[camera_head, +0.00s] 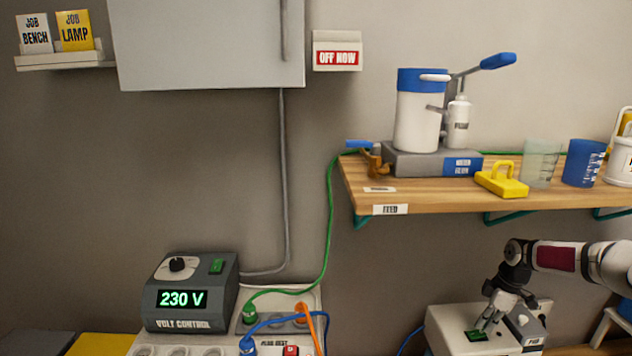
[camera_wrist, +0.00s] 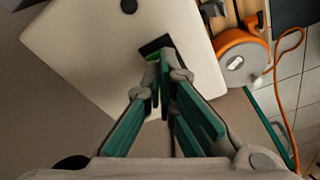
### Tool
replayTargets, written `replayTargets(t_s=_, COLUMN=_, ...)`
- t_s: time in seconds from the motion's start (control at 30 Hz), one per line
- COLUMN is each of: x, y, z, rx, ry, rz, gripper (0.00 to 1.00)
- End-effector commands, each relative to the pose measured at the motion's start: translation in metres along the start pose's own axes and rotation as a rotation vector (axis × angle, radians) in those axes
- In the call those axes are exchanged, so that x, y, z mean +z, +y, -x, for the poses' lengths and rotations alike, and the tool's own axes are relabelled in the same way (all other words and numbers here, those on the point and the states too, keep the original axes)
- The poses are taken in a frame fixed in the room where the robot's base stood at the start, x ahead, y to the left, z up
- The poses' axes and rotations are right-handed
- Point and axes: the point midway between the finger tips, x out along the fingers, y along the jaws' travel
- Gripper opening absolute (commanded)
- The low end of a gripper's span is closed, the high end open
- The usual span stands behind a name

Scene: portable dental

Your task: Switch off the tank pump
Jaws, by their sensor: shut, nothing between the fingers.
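A pale box (camera_head: 450,318) stands at the lower right, below the wooden shelf. On its top is a dark switch plate with a green switch (camera_head: 476,335). I cannot tell for sure that this box is the tank pump. My gripper (camera_head: 487,327) is shut and empty, pointing down at the switch. In the wrist view my gripper (camera_wrist: 162,88) has its fingertips over the dark plate, and a strip of the green switch (camera_wrist: 153,56) shows beside them. The fingers hide part of the switch, and I cannot tell whether they touch it.
The wooden shelf (camera_head: 430,199) above holds a blue-topped white canister (camera_head: 417,115), a yellow weight (camera_head: 501,184) and cups. A voltage controller (camera_head: 190,290) reading 230 V stands at left, near a socket panel with green, blue and orange cables. An orange reel (camera_wrist: 240,55) lies beside the box.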

Motion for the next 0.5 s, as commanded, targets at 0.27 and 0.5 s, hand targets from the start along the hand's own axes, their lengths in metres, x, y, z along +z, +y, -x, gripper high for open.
replayTargets(t_s=0.27, x=0.0005, y=0.0000, z=-0.0042, rx=0.000, ry=0.000, rz=0.000, gripper=0.00)
replayTargets(t_s=0.5, x=0.0009, y=0.0001, z=-0.0073, rx=0.000, ry=0.000, rz=0.000, gripper=0.00)
